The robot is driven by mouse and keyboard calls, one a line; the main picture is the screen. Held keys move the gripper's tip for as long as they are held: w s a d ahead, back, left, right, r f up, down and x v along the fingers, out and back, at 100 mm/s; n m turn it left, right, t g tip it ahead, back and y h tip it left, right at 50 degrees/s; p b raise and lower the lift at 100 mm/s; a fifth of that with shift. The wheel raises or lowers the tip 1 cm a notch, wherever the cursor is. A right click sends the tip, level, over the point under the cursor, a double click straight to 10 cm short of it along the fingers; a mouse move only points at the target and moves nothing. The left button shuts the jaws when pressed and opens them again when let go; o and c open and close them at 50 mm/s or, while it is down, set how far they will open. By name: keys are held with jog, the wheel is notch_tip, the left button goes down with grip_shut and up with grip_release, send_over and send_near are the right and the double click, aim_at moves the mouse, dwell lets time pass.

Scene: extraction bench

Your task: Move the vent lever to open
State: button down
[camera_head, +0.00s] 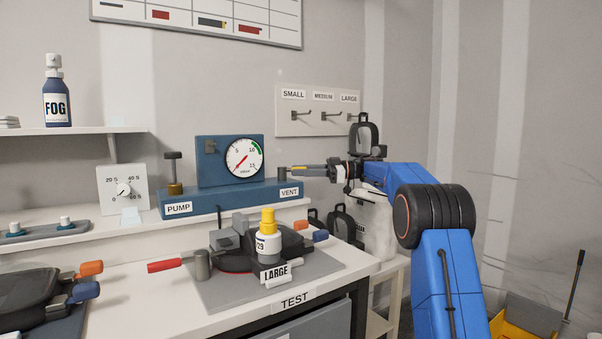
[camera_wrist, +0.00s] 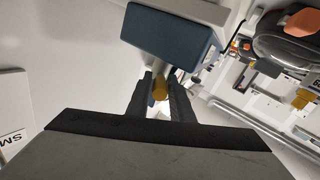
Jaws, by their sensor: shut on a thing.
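The blue vent block, labelled VENT (camera_head: 289,192), is the right end of the blue pump-and-gauge unit on the back shelf. The vent lever (camera_wrist: 160,88) shows as a yellow end between my fingers in the wrist view, just off the blue block (camera_wrist: 168,42). My gripper (camera_head: 308,169) reaches in from the right at the VENT end, with its fingers pointing left. In the wrist view its two dark fingers (camera_wrist: 160,98) are shut on the lever. The fingers hide part of the lever, and I cannot tell its exact angle.
The gauge (camera_head: 244,157) stands left of the lever, with the PUMP knob (camera_head: 174,165) further left. Hooks on a board (camera_head: 318,112) are above my gripper. A yellow-capped bottle (camera_head: 268,240) and a black device stand on the grey TEST mat (camera_head: 213,297) below.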

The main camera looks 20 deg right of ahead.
jog(key=shift+r, duration=0.1)
dwell(0.4)
jog(key=c, duration=1.6)
grip_release()
jog(key=shift+w, duration=0.1)
jog(key=shift+o, duration=0.2)
jog(key=v, duration=1.7)
jog(key=shift+d, duration=0.2)
jog(key=shift+w, duration=0.1)
jog(key=shift+d, duration=0.1)
